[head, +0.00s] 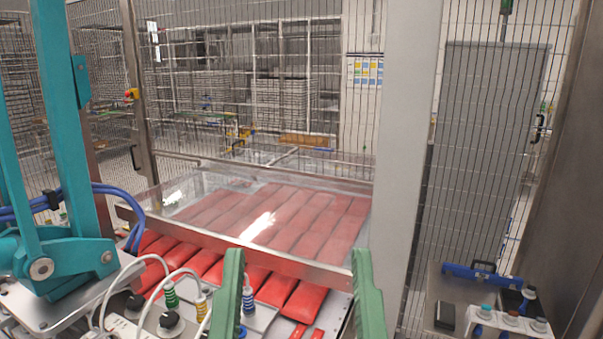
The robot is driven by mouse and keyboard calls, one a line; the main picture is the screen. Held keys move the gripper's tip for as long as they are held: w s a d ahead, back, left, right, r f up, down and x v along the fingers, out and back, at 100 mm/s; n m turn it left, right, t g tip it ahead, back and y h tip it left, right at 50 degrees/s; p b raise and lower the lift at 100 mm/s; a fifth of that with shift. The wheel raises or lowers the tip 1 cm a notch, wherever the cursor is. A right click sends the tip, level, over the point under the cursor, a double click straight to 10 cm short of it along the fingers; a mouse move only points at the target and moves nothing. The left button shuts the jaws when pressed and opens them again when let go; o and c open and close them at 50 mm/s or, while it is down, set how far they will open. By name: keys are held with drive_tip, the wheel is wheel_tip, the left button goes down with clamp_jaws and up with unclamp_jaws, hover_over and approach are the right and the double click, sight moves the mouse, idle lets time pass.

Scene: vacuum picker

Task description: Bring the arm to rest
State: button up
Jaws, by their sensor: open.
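My gripper (298,256) shows at the bottom middle of the head view as two green fingers, spread wide apart. Nothing is held between them. The fingers point up and away, in front of the near row of red packs (299,301) and a metal rail (255,254). I cannot tell whether they touch anything. The rest of my arm is below the picture edge and hidden.
A teal picker machine (75,130) with blue hoses and white cables stands at the left. A clear cover (150,195) lies over more red packs. A grey post (408,150) rises right of centre. A control box (490,318) is at lower right. Wire fencing closes the back.

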wheel_tip(320, 180, up, 21)
drive_tip(key=p, duration=1.8)
